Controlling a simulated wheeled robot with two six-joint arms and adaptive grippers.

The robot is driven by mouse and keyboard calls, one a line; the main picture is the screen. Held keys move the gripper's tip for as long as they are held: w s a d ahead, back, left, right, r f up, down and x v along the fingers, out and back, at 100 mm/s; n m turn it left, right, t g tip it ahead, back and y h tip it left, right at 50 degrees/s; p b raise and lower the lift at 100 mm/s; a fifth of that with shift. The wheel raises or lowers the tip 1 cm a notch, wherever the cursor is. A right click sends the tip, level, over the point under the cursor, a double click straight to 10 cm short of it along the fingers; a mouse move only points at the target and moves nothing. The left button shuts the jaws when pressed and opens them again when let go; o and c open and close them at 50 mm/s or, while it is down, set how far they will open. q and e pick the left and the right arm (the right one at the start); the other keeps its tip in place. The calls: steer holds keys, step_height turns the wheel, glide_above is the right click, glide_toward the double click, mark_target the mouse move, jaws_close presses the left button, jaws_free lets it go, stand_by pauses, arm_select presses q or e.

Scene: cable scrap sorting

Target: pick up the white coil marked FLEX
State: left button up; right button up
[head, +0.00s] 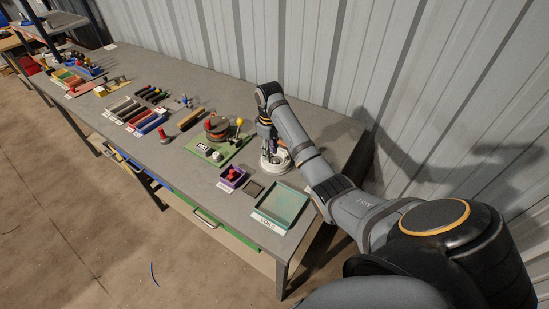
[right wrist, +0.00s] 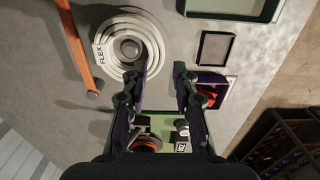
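The white coil marked FLEX (right wrist: 105,58) lies flat on the grey table, with its rings around a grey round centre. It also shows in the head view (head: 268,166), partly hidden by my right arm's end. My right gripper (right wrist: 160,73) is open and empty. In the right wrist view, its left fingertip overlaps the coil's lower right edge, and the right fingertip is over bare table. In the head view the right gripper (head: 267,143) is just above or at the coil; I cannot tell whether it touches. My left gripper is not in view.
A teal tray labelled COILS (head: 262,213) stands at the table's near right. A dark square (head: 253,188) and a purple box (head: 225,183) with a red item lie beside it. A green board (head: 205,155) and an orange bar (right wrist: 75,45) are close to the coil. A corrugated wall stands behind.

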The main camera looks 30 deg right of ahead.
mark_target(269, 165)
steer(key=f, duration=0.2)
steer(key=shift+w+f, duration=0.3)
steer(key=shift+f, duration=0.05)
steer(key=shift+w+f+p, duration=0.25)
steer(key=shift+f+p, duration=0.2)
steer(key=shift+f, duration=0.35)
steer(key=shift+w+f+p, duration=0.1)
steer(key=shift+f+p, duration=0.2)
steer(key=shift+f, duration=1.7)
steer(key=c, duration=0.5)
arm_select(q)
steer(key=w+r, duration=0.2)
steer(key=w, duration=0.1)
arm_select(e)
steer(key=shift+r, duration=0.1)
jaws_close()
